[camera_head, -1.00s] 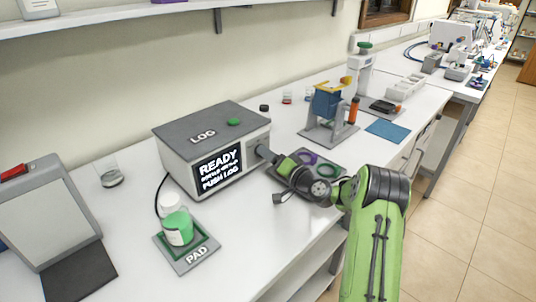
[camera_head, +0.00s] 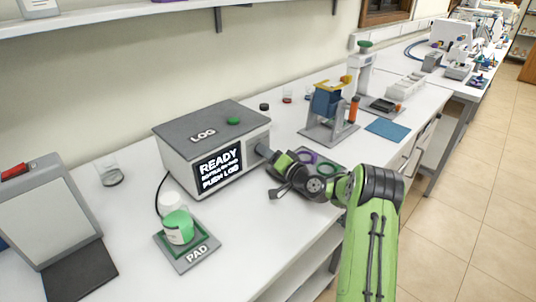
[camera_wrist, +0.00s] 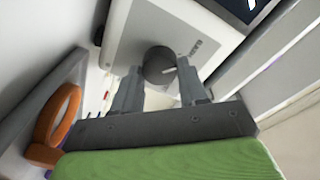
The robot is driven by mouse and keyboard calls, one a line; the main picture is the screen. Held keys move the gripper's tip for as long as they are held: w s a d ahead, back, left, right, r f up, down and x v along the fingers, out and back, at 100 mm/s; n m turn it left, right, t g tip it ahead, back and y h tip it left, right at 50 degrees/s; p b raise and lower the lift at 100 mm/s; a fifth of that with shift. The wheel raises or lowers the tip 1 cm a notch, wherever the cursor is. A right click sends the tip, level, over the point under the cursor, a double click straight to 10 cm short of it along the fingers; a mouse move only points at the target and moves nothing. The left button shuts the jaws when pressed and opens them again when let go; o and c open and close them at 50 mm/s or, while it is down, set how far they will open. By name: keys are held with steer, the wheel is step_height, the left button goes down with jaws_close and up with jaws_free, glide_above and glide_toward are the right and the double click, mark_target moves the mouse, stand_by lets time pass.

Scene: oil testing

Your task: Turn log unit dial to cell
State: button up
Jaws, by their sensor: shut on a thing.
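The log unit (camera_head: 180,128) is a grey-topped white box marked LOG, with a green button (camera_head: 233,121) on top. Its front screen (camera_head: 218,168) reads READY and PUSH LOG. My gripper (camera_head: 268,154) is at the unit's right side and covers the dial in the head view. In the wrist view, the round dark grey dial (camera_wrist: 157,60) sits on the white side panel with a pale pointer mark. My gripper's two fingers (camera_wrist: 158,68) stand on either side of the dial, closed on it.
A bottle with green contents (camera_head: 178,226) stands on the PAD plate (camera_head: 197,258) in front of the unit. A tray with purple and green rings (camera_head: 325,158) lies behind my gripper. A blue and grey stand (camera_head: 328,103) is further back.

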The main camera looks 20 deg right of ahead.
steer(key=m+p, duration=0.2)
steer(key=m, duration=0.2)
steer(key=shift+d+r+m+p, duration=0.1)
steer(key=shift+m+p, duration=0.2)
steer(key=m+g+p, duration=0.1)
steer(key=m+p, duration=0.1)
steer(key=m, duration=0.2)
steer(key=shift+p, duration=0.4)
steer(key=shift+m, duration=0.4)
steer(key=shift+f, duration=0.2)
steer(key=o, duration=1.1)
steer(key=shift+r, duration=0.1)
steer(key=shift+c, duration=0.2)
steer(key=v, duration=1.5)
steer(key=shift+s+d, duration=0.15)
steer(key=shift+s, duration=0.25)
